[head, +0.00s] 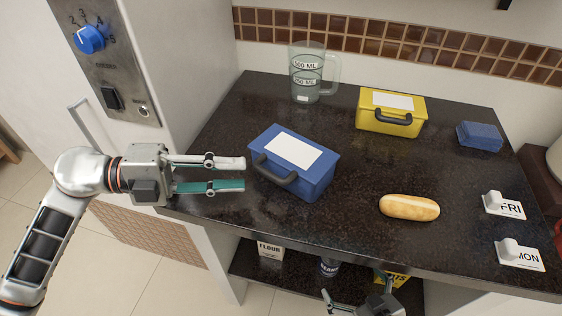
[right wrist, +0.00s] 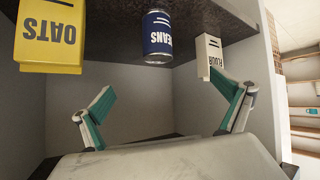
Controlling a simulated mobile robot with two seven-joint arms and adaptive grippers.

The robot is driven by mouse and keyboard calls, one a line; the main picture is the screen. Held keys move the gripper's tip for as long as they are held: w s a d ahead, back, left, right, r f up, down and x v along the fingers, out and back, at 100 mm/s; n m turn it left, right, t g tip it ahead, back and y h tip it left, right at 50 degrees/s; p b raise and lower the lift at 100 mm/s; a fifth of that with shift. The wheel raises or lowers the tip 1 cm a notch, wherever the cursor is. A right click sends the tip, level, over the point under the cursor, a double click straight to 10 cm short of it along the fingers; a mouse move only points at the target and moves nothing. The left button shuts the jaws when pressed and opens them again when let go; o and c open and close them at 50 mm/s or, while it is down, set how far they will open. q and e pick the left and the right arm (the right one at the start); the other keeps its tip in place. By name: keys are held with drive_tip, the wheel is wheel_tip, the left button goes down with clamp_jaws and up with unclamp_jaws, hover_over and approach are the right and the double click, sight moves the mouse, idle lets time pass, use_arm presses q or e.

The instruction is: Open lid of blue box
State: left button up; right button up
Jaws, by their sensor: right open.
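The blue box (head: 293,160) sits on the dark countertop, with a white label on its lid and a dark handle (head: 274,170) on its front. Its lid is shut. My left gripper (head: 244,174) comes in from the left with its fingers apart, pointing at the box's left front corner, close to it. It looks empty; I cannot tell if a fingertip touches the box. My right gripper (head: 358,296) is low at the bottom edge, in front of the lower shelf. In the right wrist view it (right wrist: 165,110) is open with nothing between its fingers.
A yellow box (head: 391,112), a measuring jug (head: 308,75) and blue cloths (head: 479,136) stand toward the back. A bread roll (head: 409,207) and FRI (head: 505,206) and MON (head: 520,256) tags lie at right. Flour (right wrist: 210,58), beans (right wrist: 158,37) and oats (right wrist: 48,42) are on the lower shelf.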

sight(269, 173)
use_arm(q)
drive_tip(key=d, duration=0.4)
drive_tip(key=d+f, duration=0.1)
drive_tip(key=d, duration=0.2)
drive_tip(key=shift+w+d, duration=0.1)
drive_tip(key=shift+w, duration=0.05)
clamp_jaws()
